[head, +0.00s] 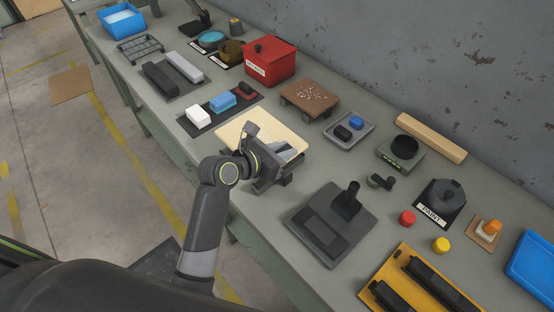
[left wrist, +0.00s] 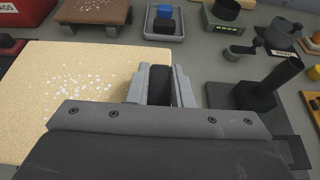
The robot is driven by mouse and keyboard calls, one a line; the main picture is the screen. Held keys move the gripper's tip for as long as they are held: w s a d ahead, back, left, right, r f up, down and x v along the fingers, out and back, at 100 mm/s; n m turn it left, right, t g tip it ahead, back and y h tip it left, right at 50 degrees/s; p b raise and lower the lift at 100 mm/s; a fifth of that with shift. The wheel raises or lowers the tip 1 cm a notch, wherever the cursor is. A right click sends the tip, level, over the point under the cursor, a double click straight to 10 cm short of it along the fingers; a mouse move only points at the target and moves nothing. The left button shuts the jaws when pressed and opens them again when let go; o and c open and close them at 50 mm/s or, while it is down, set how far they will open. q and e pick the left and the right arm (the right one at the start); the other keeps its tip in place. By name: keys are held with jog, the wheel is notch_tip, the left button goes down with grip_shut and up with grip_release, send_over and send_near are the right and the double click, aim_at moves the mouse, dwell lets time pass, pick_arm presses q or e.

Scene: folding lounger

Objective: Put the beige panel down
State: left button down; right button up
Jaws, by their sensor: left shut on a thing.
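The beige panel (head: 262,128) is a flat, pale board at the table's front edge, in the middle of the head view. It fills the left of the left wrist view (left wrist: 70,95), with white specks on it. My left gripper (head: 287,154) is at the panel's right side; its fingers (left wrist: 158,88) are shut, with a dark part between them. My wrist hides part of the panel. I cannot tell whether the panel touches the table. My right gripper is not in view.
A brown speckled board on feet (head: 310,96) stands behind the panel, beside a red box (head: 270,61). A tray with small blocks (head: 349,130) lies to the right. A dark base with a post (head: 331,225) stands nearer. White and blue blocks (head: 222,101) lie left.

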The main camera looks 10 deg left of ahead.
pick_arm(q)
notch_tip(320, 180, down, 6)
jog(key=shift+r, duration=0.25)
jog(key=c, duration=1.3)
grip_release()
jog(key=shift+f, duration=0.1)
